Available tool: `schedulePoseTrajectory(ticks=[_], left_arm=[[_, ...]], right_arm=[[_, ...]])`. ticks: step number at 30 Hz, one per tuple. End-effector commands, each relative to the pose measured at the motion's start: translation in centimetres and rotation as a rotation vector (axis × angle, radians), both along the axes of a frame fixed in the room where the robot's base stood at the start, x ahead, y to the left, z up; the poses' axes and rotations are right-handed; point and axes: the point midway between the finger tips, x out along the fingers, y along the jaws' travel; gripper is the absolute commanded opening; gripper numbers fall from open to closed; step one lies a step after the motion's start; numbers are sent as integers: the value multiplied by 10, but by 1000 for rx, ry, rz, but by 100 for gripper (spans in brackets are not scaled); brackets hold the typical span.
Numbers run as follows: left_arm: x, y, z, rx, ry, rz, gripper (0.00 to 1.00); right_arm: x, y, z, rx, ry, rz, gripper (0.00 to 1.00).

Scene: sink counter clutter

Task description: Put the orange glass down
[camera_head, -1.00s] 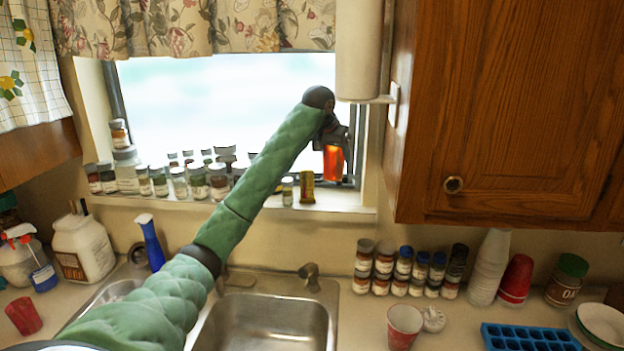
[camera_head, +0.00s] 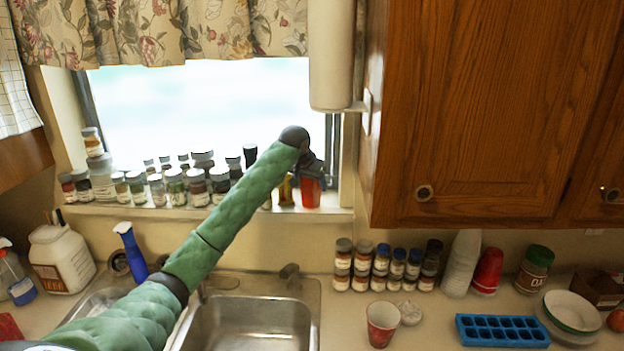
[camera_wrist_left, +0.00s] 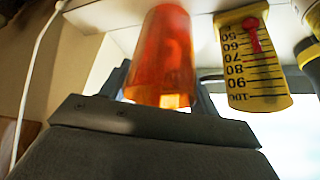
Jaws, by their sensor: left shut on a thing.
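The orange glass (camera_head: 310,193) is upright at the right end of the window sill, and its bottom is at sill height. It also shows in the wrist view (camera_wrist_left: 163,55), translucent orange, with its end against or very close to the white sill. I cannot tell whether it bears on the sill. My left gripper (camera_head: 313,174) is shut on the glass, reaching over the sink, with a finger on each side of it. My right gripper is not in view.
Several jars (camera_head: 174,186) line the sill to the left. A paper towel roll (camera_head: 332,55) hangs above right. The wooden cabinet (camera_head: 480,110) is to the right. The sink (camera_head: 250,325) is below.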

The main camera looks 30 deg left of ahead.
Motion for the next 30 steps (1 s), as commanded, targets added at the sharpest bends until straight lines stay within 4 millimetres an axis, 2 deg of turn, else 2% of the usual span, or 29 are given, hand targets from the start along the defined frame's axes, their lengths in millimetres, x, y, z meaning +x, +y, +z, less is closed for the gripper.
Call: schedulePoseTrajectory(ticks=[7, 8, 9, 19, 22, 26, 30], left_arm=[[0, 0, -1, 0, -1, 0, 33], [0, 0, -1, 0, 0, 0, 63], [0, 0, -1, 0, -1, 0, 70], [0, 0, 1, 0, -1, 0, 70], [-3, 0, 4, 1, -2, 0, 70], [-11, 0, 17, 3, -4, 0, 70], [-25, -1, 39, 2, -5, 1, 70]], right_arm=[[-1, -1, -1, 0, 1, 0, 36], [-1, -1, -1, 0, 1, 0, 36], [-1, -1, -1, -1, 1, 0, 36], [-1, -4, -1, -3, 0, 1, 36], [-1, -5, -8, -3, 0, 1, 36], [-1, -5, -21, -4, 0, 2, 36], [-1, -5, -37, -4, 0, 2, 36]])
